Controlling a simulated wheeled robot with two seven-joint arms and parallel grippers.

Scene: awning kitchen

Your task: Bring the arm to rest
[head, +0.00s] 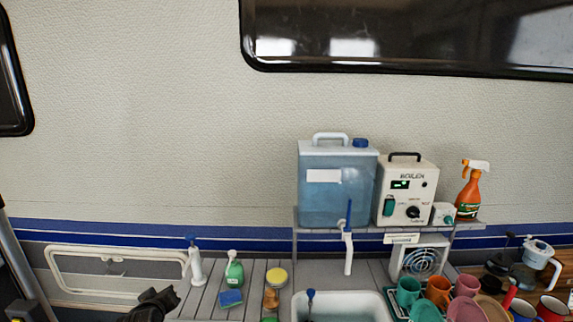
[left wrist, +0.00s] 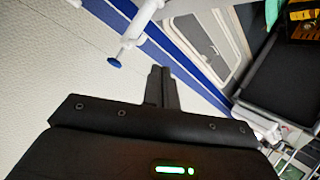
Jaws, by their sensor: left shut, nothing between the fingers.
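My left gripper (head: 152,304) shows as a dark shape at the bottom edge of the head view, at the left end of the slatted counter (head: 205,300). In the left wrist view its fingers (left wrist: 161,88) are together with nothing between them. A white upright dispenser with a blue tip (head: 195,262) stands just right of and behind the gripper. It also shows in the left wrist view (left wrist: 138,28), apart from the fingers. My right gripper is in neither view.
A green bottle (head: 234,270), blue sponge (head: 230,298), yellow round item (head: 277,276) and sink (head: 345,306) are on the counter. A water tank (head: 335,185) and boiler (head: 405,190) stand on a shelf. Several mugs (head: 438,290) are at right. Free wall lies left.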

